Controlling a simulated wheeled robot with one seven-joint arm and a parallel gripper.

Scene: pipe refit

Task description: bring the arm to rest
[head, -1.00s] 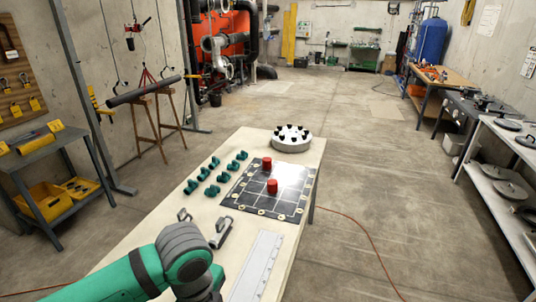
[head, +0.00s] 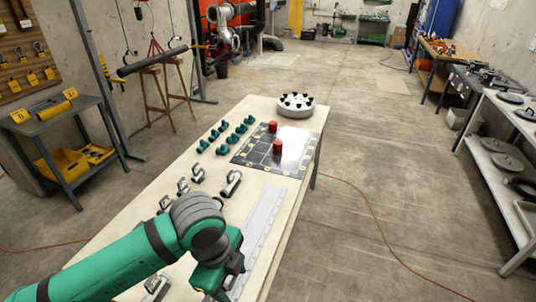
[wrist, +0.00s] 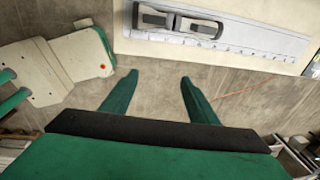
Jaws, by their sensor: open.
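My green arm reaches in from the lower left of the head view, over the near part of the pale workbench (head: 118,217). In the wrist view my gripper (wrist: 158,80) has its two green fingers spread wide apart with nothing between them. The grey floor shows beyond the fingertips, and the bench edge is above them in the picture. A marked pale strip like a ruler (wrist: 222,45) and a dark and grey metal fitting (wrist: 180,20) lie on the bench there. In the head view the fingertips cannot be made out.
On the bench are green fittings (head: 222,135), a black grid board (head: 258,150) with two red cylinders (head: 277,146), a round holder (head: 297,106) with black tops, and grey clamps (head: 231,183). Shelving (head: 500,160) stands right. The floor between is clear, crossed by a red cable (head: 375,217).

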